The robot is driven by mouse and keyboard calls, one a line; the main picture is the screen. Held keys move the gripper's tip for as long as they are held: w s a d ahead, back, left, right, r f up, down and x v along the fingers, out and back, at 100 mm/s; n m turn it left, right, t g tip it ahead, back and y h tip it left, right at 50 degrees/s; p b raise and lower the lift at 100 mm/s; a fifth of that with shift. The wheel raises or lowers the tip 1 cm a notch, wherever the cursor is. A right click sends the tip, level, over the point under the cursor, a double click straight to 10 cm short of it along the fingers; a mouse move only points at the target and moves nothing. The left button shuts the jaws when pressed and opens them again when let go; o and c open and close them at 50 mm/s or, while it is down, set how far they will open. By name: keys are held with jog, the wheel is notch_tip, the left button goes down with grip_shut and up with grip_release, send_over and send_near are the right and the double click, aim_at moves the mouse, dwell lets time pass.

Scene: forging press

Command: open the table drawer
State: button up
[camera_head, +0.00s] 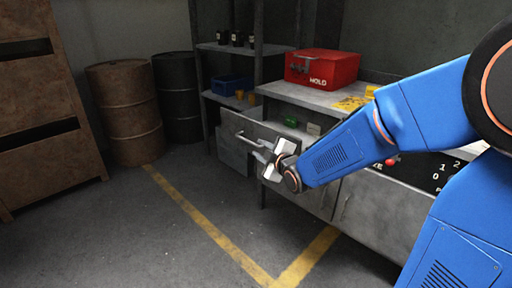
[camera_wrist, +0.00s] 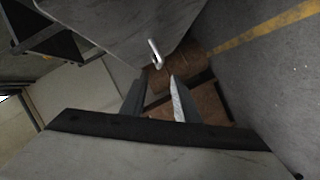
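The grey table drawer (camera_head: 240,126) stands pulled out from the workbench, and its inside shows from above. Its metal bar handle (camera_head: 248,139) is on the front face. My gripper (camera_head: 262,154) is beside the handle, near the drawer's front right. In the wrist view my gripper (camera_wrist: 155,95) has its two fingers apart with nothing between them. A bar handle (camera_wrist: 155,54) on a grey panel (camera_wrist: 125,22) shows just beyond the fingertips, apart from them.
Small green items (camera_head: 291,122) show inside the drawer. A red toolbox (camera_head: 321,68) stands on the workbench top (camera_head: 300,95). A shelf rack (camera_head: 230,46), a rusty barrel (camera_head: 126,112) and a dark barrel (camera_head: 178,98) stand behind. The floor left of the drawer, with yellow lines (camera_head: 200,220), is clear.

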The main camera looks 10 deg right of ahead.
jog(key=shift+v, duration=2.7)
jog(key=s+d+f+m+g+h, duration=0.1)
jog(key=s+d+m+g, duration=0.2)
jog(key=s, duration=0.8)
jog(key=s+d+f+m+g+h, duration=0.1)
jog(key=s+d+m, duration=0.4)
jog(key=s, duration=0.5)
jog(key=s+d+f+m+g+h, duration=0.1)
jog(key=s+d+m+g, duration=0.3)
jog(key=s, duration=0.7)
jog(key=m+g+h, duration=0.1)
jog(key=m+g, duration=0.1)
jog(key=shift+s+d+m+h, duration=0.3)
jog(key=shift+d+m, duration=0.05)
jog(key=shift+m, duration=0.05)
